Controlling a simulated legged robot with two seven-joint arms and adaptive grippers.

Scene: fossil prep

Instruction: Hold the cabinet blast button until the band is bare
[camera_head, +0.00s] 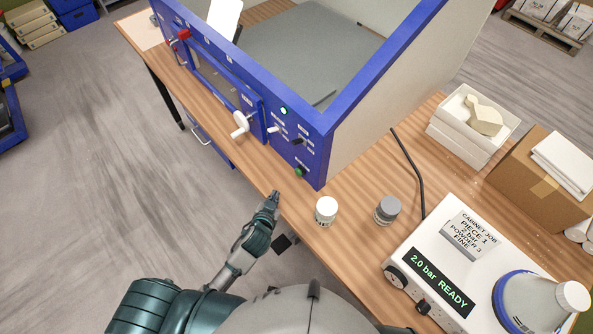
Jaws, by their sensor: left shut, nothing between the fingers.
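The blue cabinet (312,150) stands on the wooden bench, its front panel facing left and toward me. A green button (299,171) sits low on the panel near its corner, and a lit green lamp (284,111) is higher up. I cannot tell from labels which is the blast button; the lettering is too small. My left gripper (275,194) is shut and empty, just left of and below the green button, apart from it. No band can be made out; the cabinet's inside is only partly visible. My right gripper is out of view.
A white jar (326,209) and a grey-lidded jar (387,208) stand on the bench. A white unit (437,262) reads "2.0 bar READY", with a card "CABINET JOB PIECE 1 2 bar POWDER 3 FINE". A black hose (409,158), white trays (457,140) and a cardboard box (535,178) lie behind.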

